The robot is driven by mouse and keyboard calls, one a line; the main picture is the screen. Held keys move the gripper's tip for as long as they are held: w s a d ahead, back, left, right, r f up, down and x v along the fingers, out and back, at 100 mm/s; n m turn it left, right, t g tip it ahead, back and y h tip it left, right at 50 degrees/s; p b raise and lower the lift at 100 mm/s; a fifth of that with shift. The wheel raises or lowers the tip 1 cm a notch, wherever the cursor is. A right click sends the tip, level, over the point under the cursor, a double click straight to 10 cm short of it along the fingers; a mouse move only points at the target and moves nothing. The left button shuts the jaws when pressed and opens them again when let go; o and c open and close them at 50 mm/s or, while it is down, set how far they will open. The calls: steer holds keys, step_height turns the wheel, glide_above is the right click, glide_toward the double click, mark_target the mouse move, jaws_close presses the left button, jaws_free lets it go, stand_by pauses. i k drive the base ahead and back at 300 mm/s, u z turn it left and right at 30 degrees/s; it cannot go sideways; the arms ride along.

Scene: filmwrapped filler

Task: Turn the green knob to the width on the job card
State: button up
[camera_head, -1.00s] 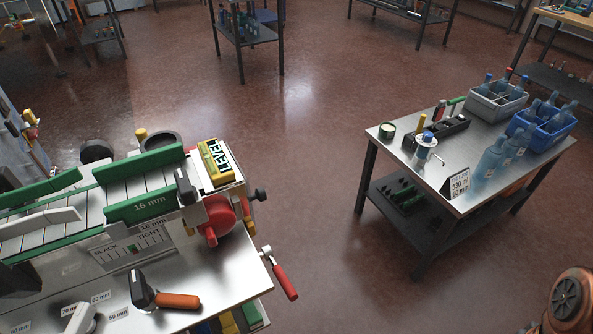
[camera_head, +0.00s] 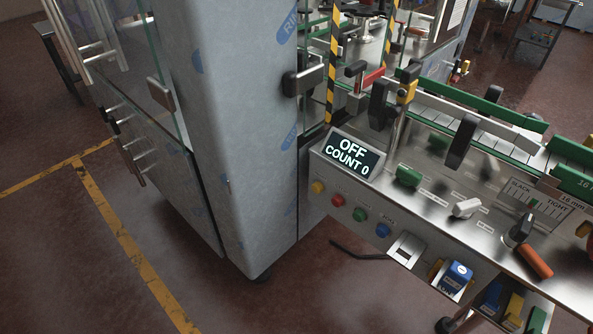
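A green knob (camera_head: 408,176) sits on the sloping steel front panel of the machine, right of the display. A small label lies beside it, too small to read. A white knob (camera_head: 466,208) with small labels around it is further right. A black knob (camera_head: 520,231) is right of that, by an orange handle (camera_head: 534,262). The display (camera_head: 351,157) reads OFF, COUNT 0. No job card shows now. My gripper is not in view.
A slack-to-tight scale (camera_head: 534,205) is above the black knob. Coloured push buttons (camera_head: 360,215) line the panel's front. A tall grey cabinet (camera_head: 225,120) with glass doors stands left of the panel. Free floor (camera_head: 70,240) with yellow lines lies at the left.

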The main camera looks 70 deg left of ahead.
mark_target(409, 177)
steer(key=u, duration=0.4)
steer(key=k, duration=0.65)
steer(key=u, duration=1.5)
steer(key=i, duration=0.95)
steer(key=u, duration=0.8)
